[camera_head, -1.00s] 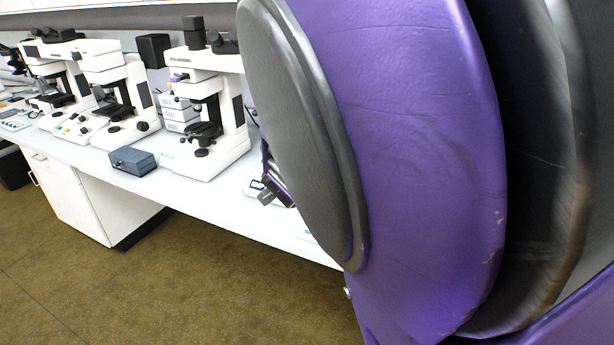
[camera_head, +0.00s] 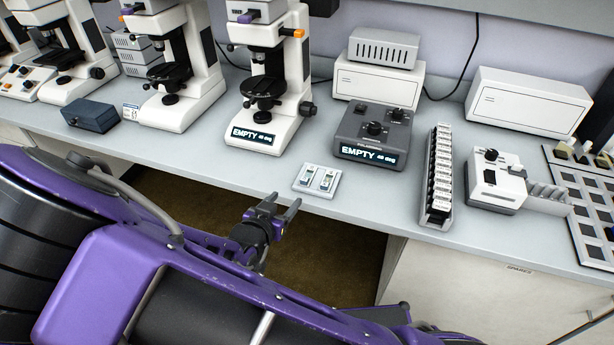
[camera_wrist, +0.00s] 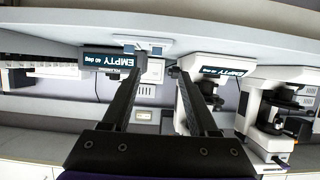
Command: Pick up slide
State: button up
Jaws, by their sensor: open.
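A small pale holder (camera_head: 300,189) lies near the front edge of the bench in the head view, with two small slides in it, a left slide (camera_head: 308,175) and a right slide (camera_head: 326,181). The holder also shows at the top of the wrist view (camera_wrist: 146,44), where the slides are too small to make out clearly. My gripper (camera_head: 283,203) is open and empty, in front of the bench edge and just short of the holder, apart from it. Its two fingers show in the wrist view (camera_wrist: 160,68) with a clear gap, pointing toward the holder.
Behind the holder stand a microscope (camera_head: 272,95) and a dark grey control box (camera_head: 362,151), both labelled EMPTY. A slide rack (camera_head: 438,175) and a white device (camera_head: 495,178) stand to the right. The bench between holder and rack is clear.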

aim_at(303, 182)
jog(key=x, duration=0.3)
jog(key=b+x, duration=0.1)
jog(key=x, duration=0.3)
jog(key=b+x, duration=0.1)
jog(key=x, duration=0.3)
jog(key=shift+d, duration=0.35)
grip_shut()
